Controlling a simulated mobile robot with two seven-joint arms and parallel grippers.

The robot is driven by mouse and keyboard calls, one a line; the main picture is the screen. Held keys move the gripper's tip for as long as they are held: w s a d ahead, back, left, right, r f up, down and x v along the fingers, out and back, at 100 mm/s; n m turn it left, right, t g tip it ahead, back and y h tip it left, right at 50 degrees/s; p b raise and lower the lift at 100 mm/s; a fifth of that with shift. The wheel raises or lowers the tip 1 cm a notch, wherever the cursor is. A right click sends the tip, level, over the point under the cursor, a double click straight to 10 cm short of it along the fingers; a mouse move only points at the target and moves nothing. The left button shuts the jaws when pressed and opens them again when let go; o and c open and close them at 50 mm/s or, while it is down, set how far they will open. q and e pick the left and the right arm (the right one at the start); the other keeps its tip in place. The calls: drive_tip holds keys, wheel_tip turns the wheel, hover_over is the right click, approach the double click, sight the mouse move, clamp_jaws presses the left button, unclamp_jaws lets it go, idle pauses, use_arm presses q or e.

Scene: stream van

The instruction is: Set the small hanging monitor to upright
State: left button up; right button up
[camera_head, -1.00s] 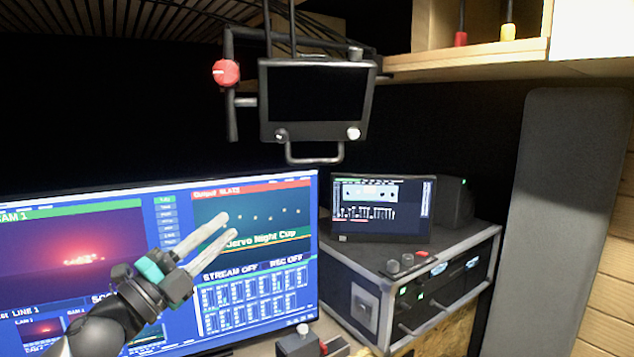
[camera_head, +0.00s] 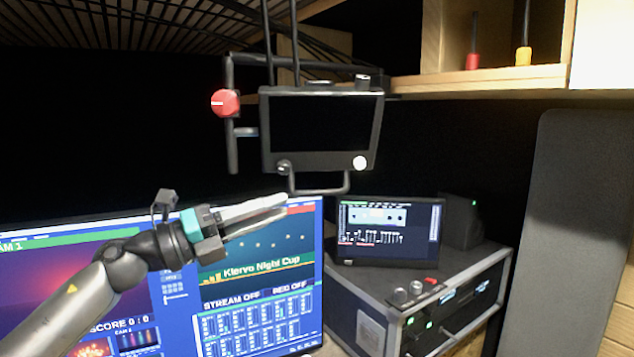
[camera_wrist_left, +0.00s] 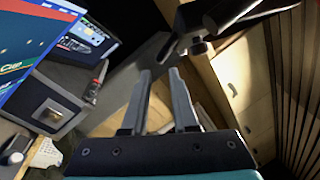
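The small hanging monitor (camera_head: 320,125) hangs from dark rods at the upper middle of the head view, its screen black. Its outline narrows toward the bottom, so it looks tilted, top edge toward me. A U-shaped bar handle (camera_head: 320,190) sits under it, and a red knob (camera_head: 225,103) is on the bracket at its left. My left gripper (camera_head: 287,205) is just below and left of the handle, fingers pointing right, open and empty. In the left wrist view its fingers (camera_wrist_left: 159,75) are apart; a dark part above them may be the monitor. My right gripper is out of view.
A large lit screen (camera_head: 260,325) stands behind and below my left gripper. A small display (camera_head: 388,232) sits on a rack case (camera_head: 345,285) at the right. A wooden shelf (camera_head: 480,82) is at the upper right, beside the monitor.

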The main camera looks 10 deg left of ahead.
sight(317, 193)
use_arm(q)
drive_tip(key=p+x, duration=0.2)
drive_tip(key=x, duration=0.6)
drive_tip(key=shift+w+d+r, duration=0.1)
drive_tip(key=shift+d, duration=0.05)
clamp_jaws()
idle(1.1)
